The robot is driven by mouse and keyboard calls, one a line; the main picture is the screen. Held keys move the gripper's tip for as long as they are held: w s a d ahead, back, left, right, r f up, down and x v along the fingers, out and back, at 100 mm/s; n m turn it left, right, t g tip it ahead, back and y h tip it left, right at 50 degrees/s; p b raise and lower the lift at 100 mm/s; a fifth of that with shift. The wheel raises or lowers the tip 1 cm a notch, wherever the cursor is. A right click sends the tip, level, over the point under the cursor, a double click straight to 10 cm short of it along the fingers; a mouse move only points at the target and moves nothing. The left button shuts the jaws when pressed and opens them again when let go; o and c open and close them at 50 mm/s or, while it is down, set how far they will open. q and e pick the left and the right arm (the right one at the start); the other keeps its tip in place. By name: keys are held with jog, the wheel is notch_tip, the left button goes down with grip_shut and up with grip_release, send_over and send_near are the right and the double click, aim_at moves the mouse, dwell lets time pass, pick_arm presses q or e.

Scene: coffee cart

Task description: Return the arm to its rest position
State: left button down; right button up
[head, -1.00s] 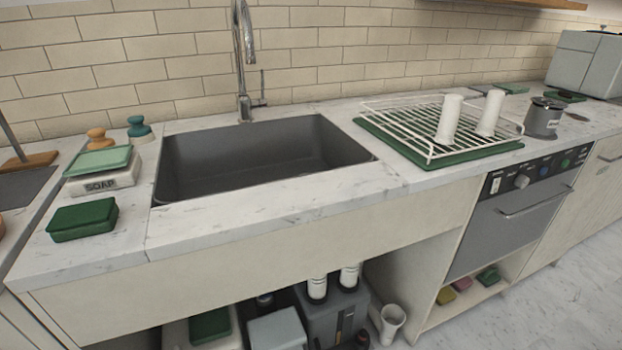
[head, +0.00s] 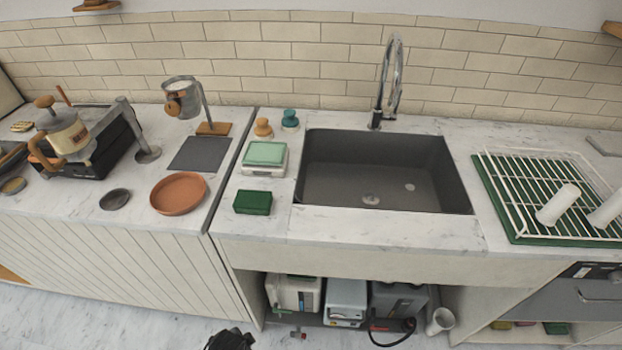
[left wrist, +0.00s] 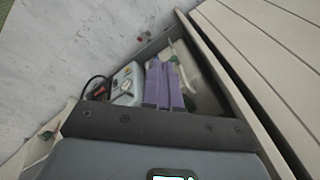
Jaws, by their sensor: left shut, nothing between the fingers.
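My left gripper (left wrist: 162,68) shows in the left wrist view with its two purple fingers side by side, shut and empty. It points toward the open space under the counter, where grey boxes stand beyond the fingers. In the head view only a small dark piece, which looks like part of my arm, shows at the bottom edge, in front of and below the counter. It appears clear of the counter. My right gripper is in neither view.
The sink (head: 380,170) lies between a green sponge (head: 253,202) and a dish rack (head: 550,225) with white cups. A terracotta dish (head: 178,194) and a stove pot (head: 65,132) stand left. Below the sink are containers (head: 346,300) and a white cup (head: 440,321).

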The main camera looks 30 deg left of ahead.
pick_arm(q)
jog(key=d+r+n+t+h+p, duration=0.1)
jog(key=d+r, duration=0.4)
jog(key=r, duration=0.7)
jog(key=d+r+t+h, duration=0.1)
jog(key=d+r, duration=0.4)
jog(key=r, duration=0.7)
notch_tip(320, 180, up, 38)
jog(key=n+p, duration=0.1)
jog(key=p, duration=3.7)
jog(key=shift+s+a+g, duration=0.15)
jog(key=shift+a+g, duration=0.2)
jog(key=shift+g, duration=0.05)
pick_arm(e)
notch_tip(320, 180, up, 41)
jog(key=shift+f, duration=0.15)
pick_arm(q)
jog(key=shift+f, duration=0.1)
